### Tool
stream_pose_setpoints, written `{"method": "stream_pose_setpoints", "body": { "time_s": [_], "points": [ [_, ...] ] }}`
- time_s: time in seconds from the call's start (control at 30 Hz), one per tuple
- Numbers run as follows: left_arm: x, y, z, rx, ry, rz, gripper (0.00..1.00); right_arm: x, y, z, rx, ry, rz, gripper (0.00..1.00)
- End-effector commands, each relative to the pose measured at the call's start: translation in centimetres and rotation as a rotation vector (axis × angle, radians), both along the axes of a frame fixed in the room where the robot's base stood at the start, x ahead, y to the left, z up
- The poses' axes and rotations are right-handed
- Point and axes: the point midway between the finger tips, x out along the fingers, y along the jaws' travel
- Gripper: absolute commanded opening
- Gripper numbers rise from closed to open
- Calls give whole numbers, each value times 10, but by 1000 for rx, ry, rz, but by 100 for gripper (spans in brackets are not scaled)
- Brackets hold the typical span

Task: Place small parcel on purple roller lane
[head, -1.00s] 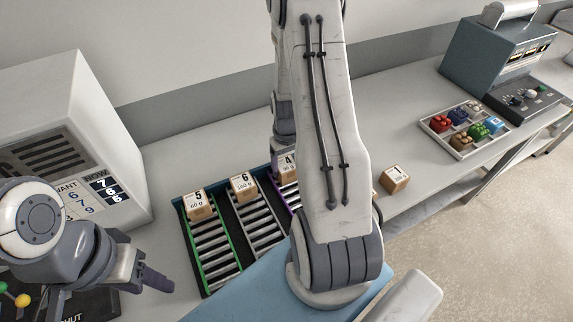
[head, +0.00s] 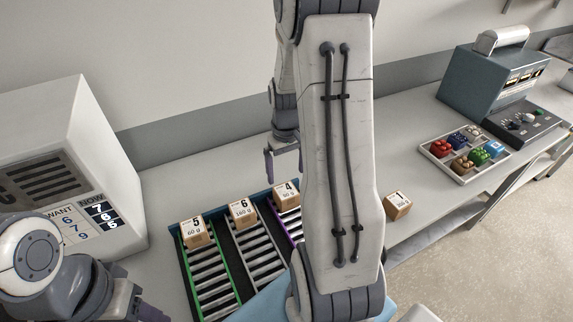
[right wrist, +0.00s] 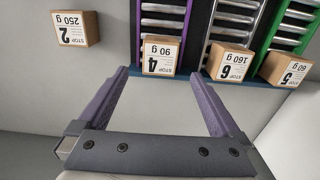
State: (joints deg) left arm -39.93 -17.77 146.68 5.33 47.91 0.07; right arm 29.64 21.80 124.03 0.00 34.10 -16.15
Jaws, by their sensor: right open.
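The small parcel marked 4, 90 g (head: 286,195), sits at the far end of the purple roller lane (head: 287,229). My right gripper (head: 283,158) is open and empty, above and behind that parcel, apart from it. In the right wrist view, parcel 4 (right wrist: 160,55) lies beyond the spread purple fingers of the right gripper (right wrist: 160,84), at the end of the lane. My left gripper (head: 150,312) is at the lower left, partly cut off; its jaws are unclear. My right arm hides part of the purple lane.
Parcel 5 (head: 193,232) is on the green lane (head: 207,280); parcel 6 (head: 241,212) is on the grey lane. A tray of coloured pieces (head: 431,154) is farther right.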

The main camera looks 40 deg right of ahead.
Motion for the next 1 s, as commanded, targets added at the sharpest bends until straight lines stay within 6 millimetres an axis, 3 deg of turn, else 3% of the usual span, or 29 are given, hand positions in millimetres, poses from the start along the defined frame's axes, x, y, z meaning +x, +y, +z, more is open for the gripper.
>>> {"method": "stream_pose_setpoints", "body": {
  "time_s": [0.2,0.43,0.53,0.67,0.77,0.9,1.0],
  "points": [
    [0,0,-4,0,0,0,50,0,0,26,0,-1,0,100],
    [0,0,-4,0,0,0,50,0,1,30,0,1,3,100],
    [0,0,-4,0,0,0,50,3,18,35,1,-3,36,100],
    [0,0,-4,0,0,0,50,7,78,50,6,-15,157,100],
    [0,0,-4,0,0,0,50,-3,143,65,14,-27,296,100],
    [0,0,-4,0,0,0,50,-42,224,81,33,-39,493,100],
    [0,0,-4,0,0,0,50,-80,265,88,50,-43,625,100]
  ]
}}
